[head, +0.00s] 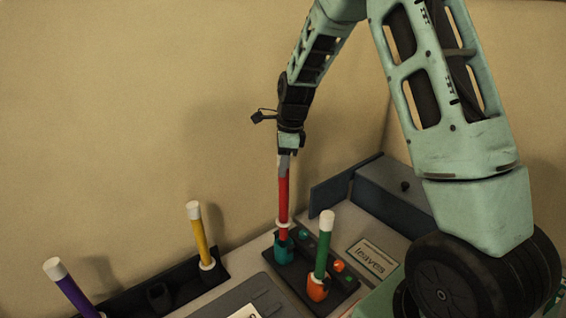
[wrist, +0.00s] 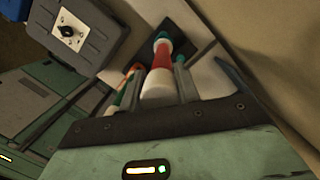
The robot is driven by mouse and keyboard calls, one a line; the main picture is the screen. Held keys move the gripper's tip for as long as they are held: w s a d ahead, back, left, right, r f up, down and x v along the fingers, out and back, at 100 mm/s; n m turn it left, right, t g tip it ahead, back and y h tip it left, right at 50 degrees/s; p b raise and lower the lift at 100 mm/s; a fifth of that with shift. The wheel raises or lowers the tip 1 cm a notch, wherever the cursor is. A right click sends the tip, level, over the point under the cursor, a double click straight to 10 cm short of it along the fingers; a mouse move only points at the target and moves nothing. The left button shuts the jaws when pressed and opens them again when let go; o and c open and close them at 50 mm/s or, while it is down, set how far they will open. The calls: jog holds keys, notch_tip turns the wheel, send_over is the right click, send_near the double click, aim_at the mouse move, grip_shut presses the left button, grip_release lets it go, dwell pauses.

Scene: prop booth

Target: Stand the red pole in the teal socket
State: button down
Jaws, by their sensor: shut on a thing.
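The red pole (head: 283,190) is upright, its white top held by my gripper (head: 287,155). Its white collar (head: 283,225) is a little above the teal socket (head: 285,251), with a short red length below the collar. The lower end meets the socket's mouth; how deep it sits, I cannot tell. In the wrist view my gripper's fingers (wrist: 159,86) are shut on the white cap, and the red shaft (wrist: 162,58) runs away toward the teal socket (wrist: 181,47).
A green pole (head: 324,247) stands in an orange socket (head: 317,290) close to the right. A yellow pole (head: 200,239) and a purple pole (head: 69,289) stand in a black rack (head: 185,288) at left. A blue-grey box (head: 384,197) is behind, right.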

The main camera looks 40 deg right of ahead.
aim_at(283, 187)
jog(key=shift+f, duration=0.1)
jog(key=shift+f+b, duration=2.45)
jog(key=shift+f, duration=1.6)
jog(key=c, duration=0.9)
grip_release()
jog(key=shift+c, duration=0.2)
jog(key=shift+r, duration=0.1)
notch_tip(283, 187, up, 17)
jog(key=s+d+b, duration=0.1)
jog(key=d+b, duration=0.1)
jog(key=b, duration=0.2)
jog(key=shift+s+d, duration=0.15)
jog(key=shift+s, duration=0.1)
